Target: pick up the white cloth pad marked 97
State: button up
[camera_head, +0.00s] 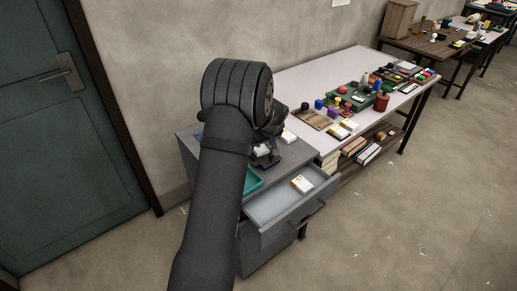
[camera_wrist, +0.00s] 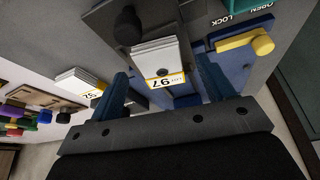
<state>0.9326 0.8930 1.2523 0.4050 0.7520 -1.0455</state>
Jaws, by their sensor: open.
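The white cloth pad marked 97 (camera_wrist: 158,55) shows in the wrist view as a stack of white layers with a yellow-edged label, beside a dark block with a round knob. My gripper (camera_wrist: 163,72) is open, with one blue finger on each side of the pad's labelled end. I cannot tell whether the fingers touch it. In the head view my gripper (camera_head: 265,158) is over the grey cabinet top, and a small white patch (camera_head: 262,149) beside it looks like the pad. My arm hides much of that area.
A second white pad marked 25 (camera_wrist: 80,82) lies to the left in the wrist view. A yellow lever (camera_wrist: 245,45) by the words OPEN and LOCK is at right. The cabinet's drawer (camera_head: 270,207) is pulled out and holds a white-and-yellow pad (camera_head: 302,184). A cluttered table (camera_head: 300,80) adjoins.

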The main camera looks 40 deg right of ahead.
jog(key=shift+x, duration=0.85)
jog(key=c, duration=1.1)
jog(key=shift+o, duration=0.2)
jog(key=shift+r, duration=0.1)
